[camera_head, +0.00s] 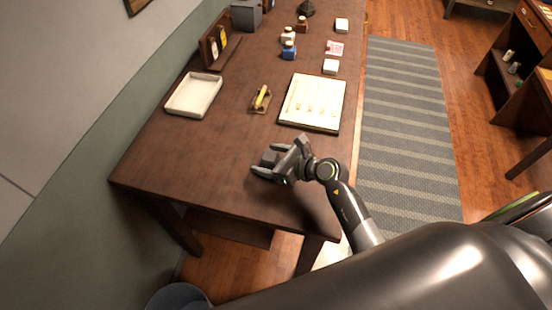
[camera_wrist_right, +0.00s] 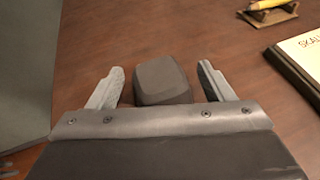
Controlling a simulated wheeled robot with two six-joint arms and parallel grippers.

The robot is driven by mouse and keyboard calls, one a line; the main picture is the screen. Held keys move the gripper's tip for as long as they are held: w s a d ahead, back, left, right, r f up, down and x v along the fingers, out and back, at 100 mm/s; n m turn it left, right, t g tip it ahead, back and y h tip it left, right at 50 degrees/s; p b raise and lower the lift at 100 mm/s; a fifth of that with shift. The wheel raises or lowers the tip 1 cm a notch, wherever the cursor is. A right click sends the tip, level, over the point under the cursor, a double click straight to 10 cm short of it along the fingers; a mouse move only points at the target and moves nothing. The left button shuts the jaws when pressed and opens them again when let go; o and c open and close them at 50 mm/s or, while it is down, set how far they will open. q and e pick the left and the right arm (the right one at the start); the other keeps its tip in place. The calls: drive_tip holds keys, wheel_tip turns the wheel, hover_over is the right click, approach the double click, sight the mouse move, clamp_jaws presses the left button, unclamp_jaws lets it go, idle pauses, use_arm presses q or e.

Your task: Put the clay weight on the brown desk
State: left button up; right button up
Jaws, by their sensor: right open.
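The clay weight is a dark grey-brown block with rounded edges. In the right wrist view the clay weight (camera_wrist_right: 162,80) sits on the brown desk (camera_wrist_right: 210,30), between the two fingers of my right gripper (camera_wrist_right: 160,88). There is a gap on each side, so the gripper is open around it. In the head view the right gripper (camera_head: 268,162) is low over the near part of the brown desk (camera_head: 190,150), and the clay weight (camera_head: 270,157) shows partly between its fingers. My left gripper is not in view.
A white tray (camera_head: 193,95), a small stand with a yellow item (camera_head: 261,99) and a framed board (camera_head: 313,103) lie beyond the gripper. Small bottles, white boxes and a holder stand farther back. The desk's near left is clear. A striped rug (camera_head: 405,130) lies to the right.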

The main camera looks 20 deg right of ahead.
drive_tip(key=b+v, duration=0.1)
drive_tip(key=v, duration=1)
drive_tip(key=shift+d+b, duration=0.15)
drive_tip(key=shift+b, duration=0.25)
drive_tip(key=shift+s+d+r, duration=0.2)
drive_tip(key=shift+s+r, duration=0.05)
drive_tip(key=shift+s, duration=0.15)
